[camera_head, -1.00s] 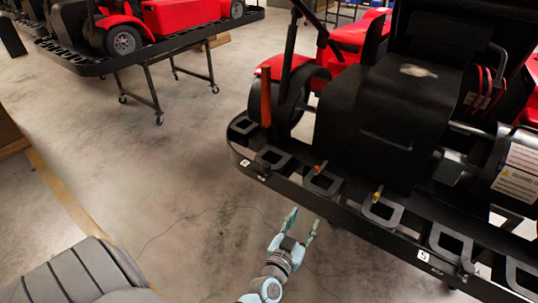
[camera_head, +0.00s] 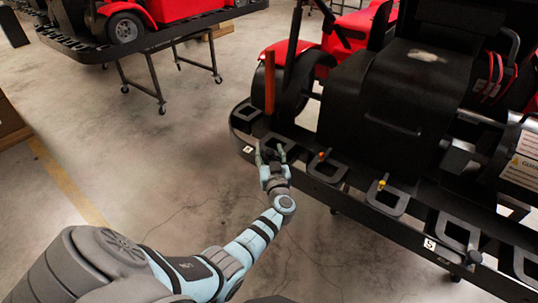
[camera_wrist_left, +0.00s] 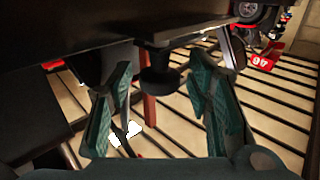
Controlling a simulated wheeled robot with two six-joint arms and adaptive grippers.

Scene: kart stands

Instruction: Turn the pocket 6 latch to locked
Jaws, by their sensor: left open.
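The black kart stand's front rail (camera_head: 345,222) carries a row of square pockets. A small white label (camera_head: 249,149) sits near its left end; I cannot read it clearly. My left gripper (camera_head: 269,154) is at the rail beside this label, with its fingers up by a pocket. In the left wrist view, my left gripper (camera_wrist_left: 162,108) is open, with a teal finger on each side of a dark round knob (camera_wrist_left: 159,80) under a dark edge. The knob looks like a latch; I cannot tell its turned position or whether the fingers touch it. My right gripper is out of view.
Orange (camera_head: 323,156) and yellow (camera_head: 382,184) pegs stand at pockets further right. A label reading 5 (camera_head: 429,244) is on the rail. A red and black kart (camera_head: 395,100) fills the stand. Open concrete floor (camera_head: 170,130) lies to the left.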

